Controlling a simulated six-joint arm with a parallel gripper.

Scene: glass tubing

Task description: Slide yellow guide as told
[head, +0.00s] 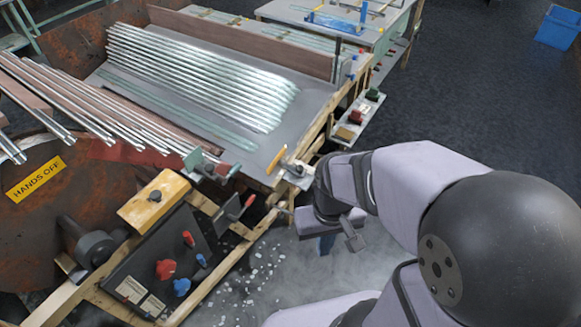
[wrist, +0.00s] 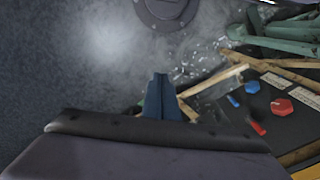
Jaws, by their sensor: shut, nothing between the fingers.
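A small narrow yellow piece (head: 277,159), which looks like the yellow guide, stands at the near right corner of the grey tray, on a metal bracket. My gripper (head: 326,243) is below and to the right of it in the head view, apart from it, pointing down over the floor. The blue fingers (wrist: 161,97) show in the wrist view, shut together with nothing between them. The yellow guide cannot be made out in the wrist view.
Glass tubes (head: 200,75) lie in rows on the grey tray. A black control panel (head: 165,265) with red and blue knobs stands at lower left; it also shows in the wrist view (wrist: 275,115). Wooden rails (head: 215,275) border it. Broken glass bits litter the floor.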

